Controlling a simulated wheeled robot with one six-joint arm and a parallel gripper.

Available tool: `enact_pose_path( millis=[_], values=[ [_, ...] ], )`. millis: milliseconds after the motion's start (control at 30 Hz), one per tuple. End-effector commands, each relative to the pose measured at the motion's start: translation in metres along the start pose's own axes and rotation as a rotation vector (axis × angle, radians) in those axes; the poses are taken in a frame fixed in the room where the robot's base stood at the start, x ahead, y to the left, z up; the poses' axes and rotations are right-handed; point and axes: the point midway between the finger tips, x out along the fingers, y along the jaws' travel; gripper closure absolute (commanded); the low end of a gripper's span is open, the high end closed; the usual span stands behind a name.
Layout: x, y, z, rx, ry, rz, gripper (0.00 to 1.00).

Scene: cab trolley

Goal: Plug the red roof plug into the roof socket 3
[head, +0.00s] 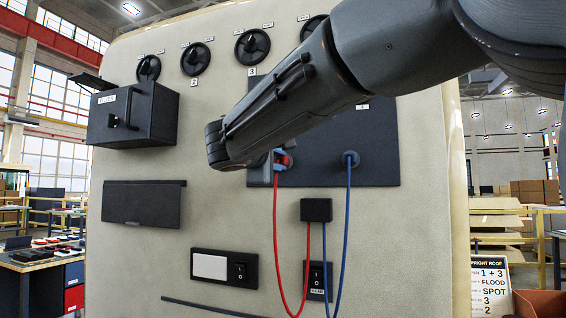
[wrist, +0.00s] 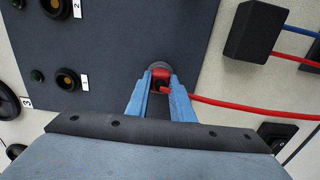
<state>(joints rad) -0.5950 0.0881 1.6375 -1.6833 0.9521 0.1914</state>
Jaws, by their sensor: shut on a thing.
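In the wrist view the blue fingers of my gripper (wrist: 161,85) clasp the red plug (wrist: 161,75) from both sides. A grey ring (wrist: 160,66) on the panel lies right behind the plug; I cannot tell how deep the plug sits in it. The wrist view shows round sockets labelled 1 (wrist: 67,80) and 2 (wrist: 55,8). Roof socket 3 cannot be made out; my arm covers much of the panel in the head view.
A blue plug (head: 350,159) sits in another ring to the right. Red and blue cables hang from the plugs near a black box (head: 316,210). A black filter box (head: 133,113) juts out at left. Knobs (head: 252,45) line the top. A card (head: 490,285) stands at lower right.

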Motion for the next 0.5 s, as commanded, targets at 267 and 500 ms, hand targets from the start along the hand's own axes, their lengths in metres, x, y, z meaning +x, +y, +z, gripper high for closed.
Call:
enact_pose_path(
  millis=[267,500],
  values=[
    [-0.011,-0.001,-0.001,-0.001,0.002,-0.001,1.00],
    [-0.019,-0.001,0.000,-0.001,0.000,0.000,1.00]
  ],
)
